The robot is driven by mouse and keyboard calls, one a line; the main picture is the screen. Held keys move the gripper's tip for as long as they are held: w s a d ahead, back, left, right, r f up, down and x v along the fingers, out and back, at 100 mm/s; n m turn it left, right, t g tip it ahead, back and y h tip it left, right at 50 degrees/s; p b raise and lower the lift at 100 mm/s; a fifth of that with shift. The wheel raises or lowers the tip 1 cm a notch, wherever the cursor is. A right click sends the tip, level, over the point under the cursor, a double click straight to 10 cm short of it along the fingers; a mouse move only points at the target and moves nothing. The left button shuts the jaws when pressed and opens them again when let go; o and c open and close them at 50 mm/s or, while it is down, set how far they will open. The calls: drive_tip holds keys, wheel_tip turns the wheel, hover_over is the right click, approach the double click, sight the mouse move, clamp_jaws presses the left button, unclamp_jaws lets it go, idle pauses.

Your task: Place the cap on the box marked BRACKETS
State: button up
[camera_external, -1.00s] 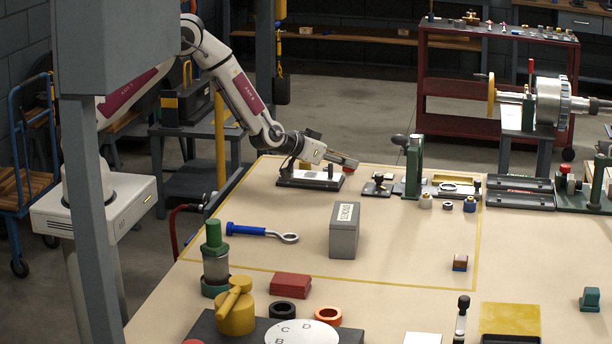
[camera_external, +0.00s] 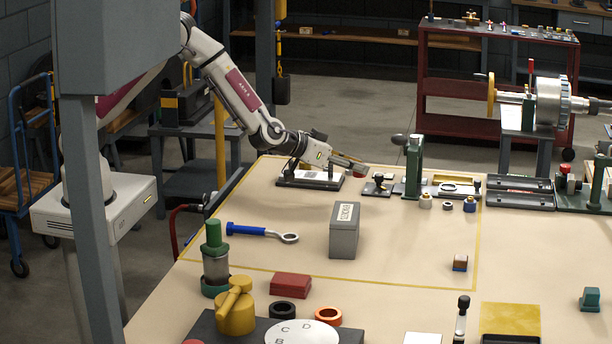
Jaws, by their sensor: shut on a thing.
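My gripper (camera_external: 350,163) is at the back of the bench, tilted down to the right, just above the bench top. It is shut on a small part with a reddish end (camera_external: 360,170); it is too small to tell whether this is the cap.
A dark-based fixture (camera_external: 309,180) lies beneath my wrist. A green post press (camera_external: 413,168) stands to the right, with a small black-knobbed stamp (camera_external: 378,185) beside it. A blue-handled ring tool (camera_external: 262,232) lies left of the grey box.

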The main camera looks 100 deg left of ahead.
drive_tip(key=d+r, duration=0.3)
drive_tip(key=d, duration=0.4)
drive_tip(key=d+r, duration=0.3)
drive_tip(key=d, duration=0.4)
drive_tip(key=shift+s+d+r, duration=0.15)
drive_tip(key=shift+s+d, duration=0.2)
drive_tip(key=shift+s, duration=0.1)
hover_over(340, 214)
drive_tip(key=shift+a+f, duration=0.15)
drive_tip(key=shift+f, duration=3)
drive_tip(key=shift+f, duration=1.85)
drive_tip(key=shift+f, duration=0.1)
